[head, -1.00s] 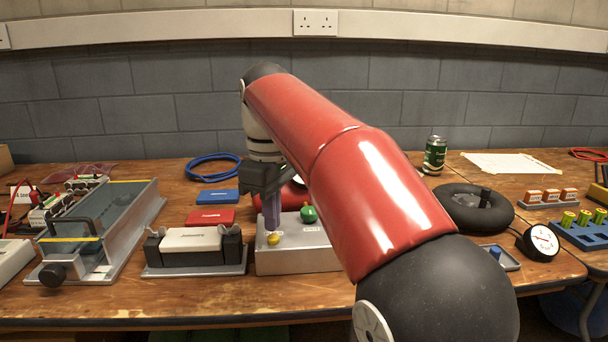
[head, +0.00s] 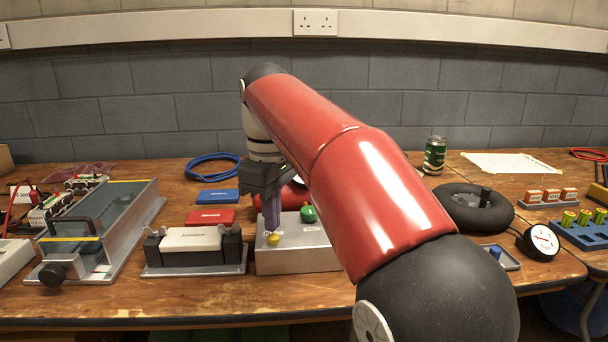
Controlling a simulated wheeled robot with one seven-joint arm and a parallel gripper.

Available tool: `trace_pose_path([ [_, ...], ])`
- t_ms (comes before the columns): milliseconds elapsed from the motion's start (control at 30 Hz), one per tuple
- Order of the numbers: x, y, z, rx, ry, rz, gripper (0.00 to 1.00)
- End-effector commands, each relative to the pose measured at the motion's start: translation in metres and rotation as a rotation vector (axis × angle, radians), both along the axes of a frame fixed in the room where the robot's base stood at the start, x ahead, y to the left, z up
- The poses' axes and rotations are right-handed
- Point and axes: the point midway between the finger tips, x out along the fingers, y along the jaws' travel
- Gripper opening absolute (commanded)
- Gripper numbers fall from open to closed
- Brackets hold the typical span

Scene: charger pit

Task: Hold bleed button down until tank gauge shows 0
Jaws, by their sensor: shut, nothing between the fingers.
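A grey metal box (head: 300,260) stands near the front edge of the bench. It carries a yellow button (head: 273,240) at its front left and a green button (head: 308,213) further back. Their labels are too small to read. My gripper (head: 271,229) is shut and empty and points down. Its tips are right at the yellow button; I cannot tell whether they press it. A red rounded body, perhaps the tank (head: 262,201), lies behind the box, mostly hidden by my gripper and arm. I cannot read a tank gauge there.
A black round gauge with a white dial (head: 541,240) stands at the right, near a black tyre-like ring (head: 470,214). A clamp-like block with a white top (head: 190,239) sits left of the box. Red (head: 211,217) and blue (head: 217,196) cases lie behind it.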

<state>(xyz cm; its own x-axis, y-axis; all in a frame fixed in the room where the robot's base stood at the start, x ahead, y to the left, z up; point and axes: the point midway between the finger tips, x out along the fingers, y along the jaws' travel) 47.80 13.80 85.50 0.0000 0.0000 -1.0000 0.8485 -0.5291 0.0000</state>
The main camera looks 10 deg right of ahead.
Motion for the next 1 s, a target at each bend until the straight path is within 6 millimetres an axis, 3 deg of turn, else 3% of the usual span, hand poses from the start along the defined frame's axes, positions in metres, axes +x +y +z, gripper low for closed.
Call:
trace_pose_path([
  [633,0.000,0.000,-0.020,0.000,0.000,-0.001,0.00],
  [1000,0.000,0.000,-0.019,0.000,0.000,0.000,0.00],
])
